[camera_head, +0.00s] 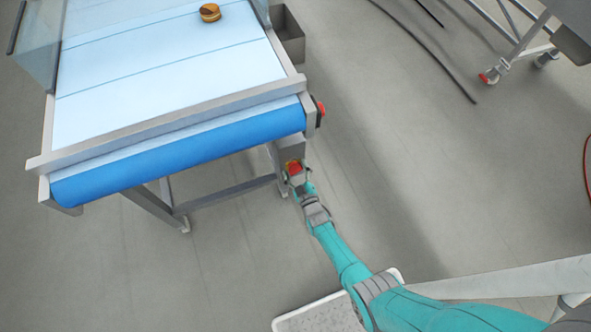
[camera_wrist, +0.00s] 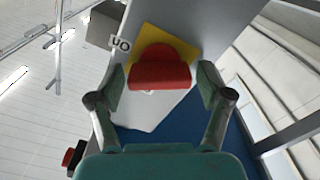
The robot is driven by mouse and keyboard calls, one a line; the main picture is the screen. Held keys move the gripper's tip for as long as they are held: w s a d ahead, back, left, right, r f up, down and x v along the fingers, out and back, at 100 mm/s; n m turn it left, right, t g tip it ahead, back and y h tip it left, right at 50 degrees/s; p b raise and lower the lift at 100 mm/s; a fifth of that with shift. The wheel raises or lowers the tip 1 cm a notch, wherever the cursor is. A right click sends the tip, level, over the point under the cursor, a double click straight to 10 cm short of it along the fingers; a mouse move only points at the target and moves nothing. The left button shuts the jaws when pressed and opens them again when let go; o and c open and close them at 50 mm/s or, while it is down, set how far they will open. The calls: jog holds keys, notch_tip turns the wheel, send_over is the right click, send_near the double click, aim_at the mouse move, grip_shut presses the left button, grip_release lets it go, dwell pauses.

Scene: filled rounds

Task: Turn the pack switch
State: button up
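In the head view the switch (camera_head: 294,168) sits on the box below the conveyor's near right corner. My gripper (camera_wrist: 162,88) is open, with one finger on each side of the knob and a visible gap on both sides. In the head view my gripper (camera_head: 298,181) is right at the switch, and its fingers are hard to make out.
The conveyor (camera_head: 160,95) has a blue end roller (camera_head: 180,155) and carries a brown round item (camera_head: 210,13). A red button (camera_head: 320,108) sits on its right corner, above my gripper. A grey bin (camera_head: 290,38) hangs on its right side. The floor to the right is mostly clear.

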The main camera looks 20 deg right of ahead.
jog(key=shift+s, duration=0.1)
jog(key=s, duration=1.2)
jog(key=shift+w, duration=0.1)
jog(key=shift+c, duration=0.2)
jog(key=shift+m, duration=0.3)
jog(key=c, duration=0.8)
jog(key=w+m, duration=0.3)
jog(key=m, duration=0.2)
jog(key=w+m, duration=0.4)
jog(key=m, duration=0.2)
jog(key=w+m, duration=0.3)
jog(key=m, duration=0.3)
jog(key=shift+w+d+f, duration=0.1)
jog(key=shift+w+f, duration=0.2)
jog(key=shift+w, duration=0.05)
